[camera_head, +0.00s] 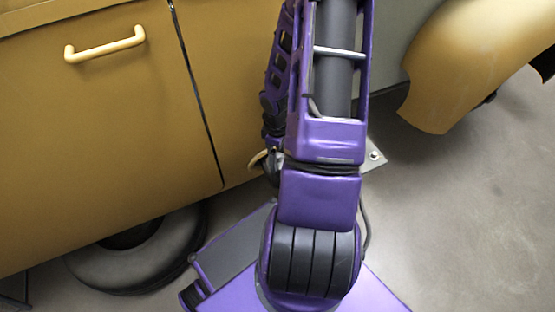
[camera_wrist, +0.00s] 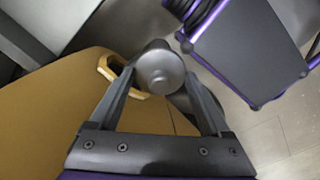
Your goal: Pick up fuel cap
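In the wrist view, a round grey piece, which I take to be the fuel cap (camera_wrist: 162,72), sits between the two fingertips of my gripper (camera_wrist: 160,80). In the head view, my purple arm fills the middle and hides the fingers and the cap.
A mustard-yellow vehicle body (camera_head: 120,130) with a door handle (camera_head: 105,45) stands on the left. A tyre (camera_head: 140,255) shows below it, and a curved yellow fender (camera_head: 470,60) at upper right. Bare grey floor (camera_head: 470,220) lies open on the right.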

